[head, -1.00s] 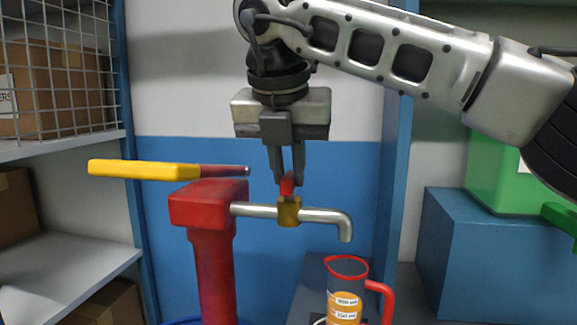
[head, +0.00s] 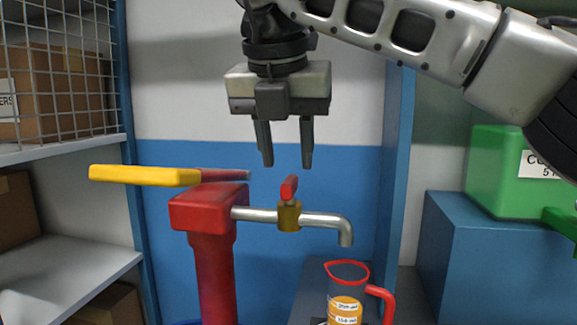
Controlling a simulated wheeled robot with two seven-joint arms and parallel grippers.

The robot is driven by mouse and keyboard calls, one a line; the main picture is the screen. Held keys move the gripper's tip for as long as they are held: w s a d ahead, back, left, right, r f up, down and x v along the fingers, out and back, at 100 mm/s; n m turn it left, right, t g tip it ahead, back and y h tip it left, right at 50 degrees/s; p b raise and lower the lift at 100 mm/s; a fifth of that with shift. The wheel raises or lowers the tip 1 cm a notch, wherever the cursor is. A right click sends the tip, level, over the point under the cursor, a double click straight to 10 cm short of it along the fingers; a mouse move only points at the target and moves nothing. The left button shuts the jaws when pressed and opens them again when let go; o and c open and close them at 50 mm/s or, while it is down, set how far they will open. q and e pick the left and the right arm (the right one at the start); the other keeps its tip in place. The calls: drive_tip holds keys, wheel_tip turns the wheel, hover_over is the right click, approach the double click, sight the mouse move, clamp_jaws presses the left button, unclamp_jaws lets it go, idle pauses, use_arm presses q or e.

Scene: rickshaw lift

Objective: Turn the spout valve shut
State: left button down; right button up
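The spout valve has a red lever (head: 289,188) on a brass body (head: 289,215), set in the silver spout (head: 325,220) of a red pump (head: 200,207). The lever stands up from the body, tilted slightly to the right. My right gripper (head: 287,162) is open and empty, pointing down just above the lever, its fingers apart on either side and not touching it. A clear jug (head: 345,293) with a red rim and handle holds orange liquid below the spout's mouth. No stream shows from the spout. My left gripper is not in view.
A yellow pump handle (head: 145,175) sticks out left of the pump head. Wire-fronted shelves (head: 70,155) with cardboard boxes stand on the left. A blue block (head: 490,260) with a green container (head: 497,170) stands on the right. The blue wall behind is clear.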

drive_tip(key=p+v, duration=0.2)
drive_tip(key=v, duration=1)
